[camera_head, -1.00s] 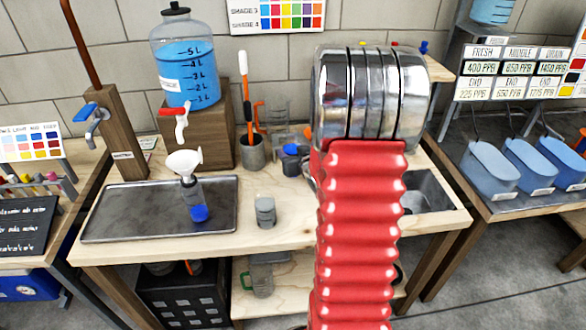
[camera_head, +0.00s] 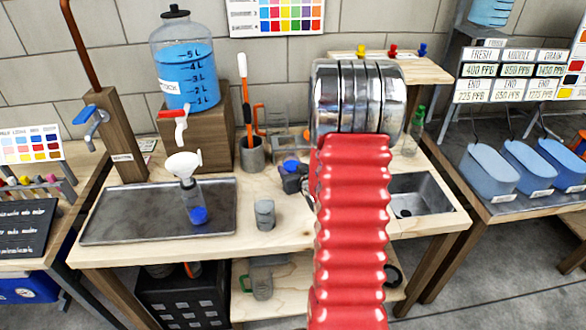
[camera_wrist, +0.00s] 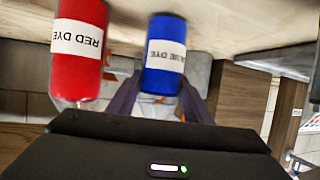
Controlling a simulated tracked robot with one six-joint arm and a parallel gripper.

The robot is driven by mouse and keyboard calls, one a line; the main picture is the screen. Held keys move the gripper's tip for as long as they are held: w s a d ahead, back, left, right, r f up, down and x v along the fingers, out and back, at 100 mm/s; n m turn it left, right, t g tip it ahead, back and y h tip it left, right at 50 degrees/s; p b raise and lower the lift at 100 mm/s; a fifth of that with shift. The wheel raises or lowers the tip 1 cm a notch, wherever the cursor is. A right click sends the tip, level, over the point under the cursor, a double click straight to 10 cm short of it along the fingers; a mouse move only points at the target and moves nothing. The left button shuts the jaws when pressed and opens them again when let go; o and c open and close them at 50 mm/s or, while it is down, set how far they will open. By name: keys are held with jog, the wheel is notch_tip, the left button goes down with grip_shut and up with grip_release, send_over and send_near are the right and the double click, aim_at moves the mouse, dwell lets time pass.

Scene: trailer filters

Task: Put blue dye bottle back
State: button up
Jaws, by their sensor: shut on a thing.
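The blue dye bottle (camera_wrist: 164,28) shows in the wrist view as a blue cylinder with a white label, its lettering inverted. My gripper (camera_wrist: 160,96) has its dark purple fingers shut on the lower part of it in the picture. The red dye bottle (camera_wrist: 80,75) is just left of the blue one, with a small gap between them. Both lie against a pale surface along the top of the picture; I cannot tell whether the blue one touches it.
In the head view a small wooden shelf (camera_head: 435,73) holds little yellow, red and blue items. A beaker (camera_head: 264,213), a grey tray (camera_head: 110,228) and a blue water jug (camera_head: 184,75) occupy the bench's left.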

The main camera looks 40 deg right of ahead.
dwell(0.3)
jog(key=o, duration=1.4)
jog(key=shift+f, duration=0.1)
jog(key=shift+o, duration=0.2)
jog(key=shift+s+a+r, duration=0.15)
jog(key=shift+s+r, duration=0.25)
jog(key=shift+s, duration=0.2)
jog(key=v, duration=1)
jog(key=shift+s+a, duration=0.2)
jog(key=shift+s, duration=0.1)
